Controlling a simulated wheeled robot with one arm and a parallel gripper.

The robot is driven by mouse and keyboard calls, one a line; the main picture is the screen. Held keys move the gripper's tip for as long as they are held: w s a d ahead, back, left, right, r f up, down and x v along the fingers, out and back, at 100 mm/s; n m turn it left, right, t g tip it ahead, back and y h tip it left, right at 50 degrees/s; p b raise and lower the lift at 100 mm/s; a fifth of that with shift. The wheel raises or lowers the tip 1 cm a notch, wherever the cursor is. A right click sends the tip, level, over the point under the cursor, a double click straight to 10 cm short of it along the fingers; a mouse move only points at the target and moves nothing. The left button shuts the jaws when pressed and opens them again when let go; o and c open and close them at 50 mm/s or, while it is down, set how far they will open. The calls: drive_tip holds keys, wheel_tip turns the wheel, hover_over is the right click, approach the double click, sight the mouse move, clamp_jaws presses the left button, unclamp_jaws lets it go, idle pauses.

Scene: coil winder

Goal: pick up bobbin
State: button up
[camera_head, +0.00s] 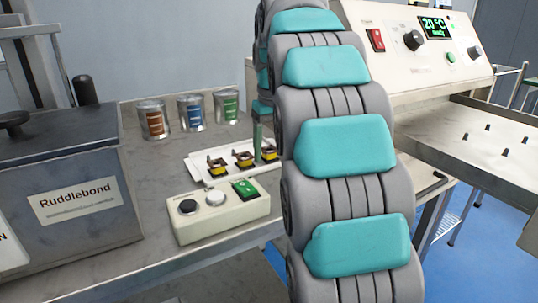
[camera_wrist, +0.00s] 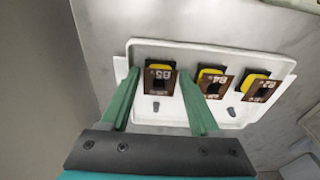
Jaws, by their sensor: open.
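Three brown bobbins with yellow windings sit in a row in a white tray (camera_wrist: 215,122), which also shows in the head view (camera_head: 200,163). In the wrist view they are the left bobbin (camera_wrist: 160,83), the middle bobbin (camera_wrist: 212,81) and the right bobbin (camera_wrist: 255,88). Their labels are upside down and hard to read. My gripper (camera_wrist: 157,73) is open, its green fingers on either side of the left bobbin, with a gap to it. Whether the fingertips are level with it I cannot tell. In the head view a green finger (camera_head: 257,141) shows by the tray; my arm hides the rest.
Three cans, brown (camera_head: 153,120), blue (camera_head: 192,112) and green (camera_head: 226,107), stand behind the tray. A button box (camera_head: 220,212) lies in front. A grey Ruddlebond container (camera_head: 75,180) is at left. A control machine (camera_head: 420,45) with a pegged shelf (camera_head: 480,150) stands at right.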

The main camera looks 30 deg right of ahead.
drive_tip(key=shift+f, duration=0.1)
drive_tip(key=shift+c, duration=0.2)
clamp_jaws()
idle(0.5)
drive_tip(key=shift+r, duration=1.75)
drive_tip(key=s, duration=0.5)
drive_tip(key=s+r+b, duration=0.1)
drive_tip(key=s, duration=0.9)
drive_tip(key=shift+s+d+r, duration=0.25)
drive_tip(key=shift+s, duration=0.25)
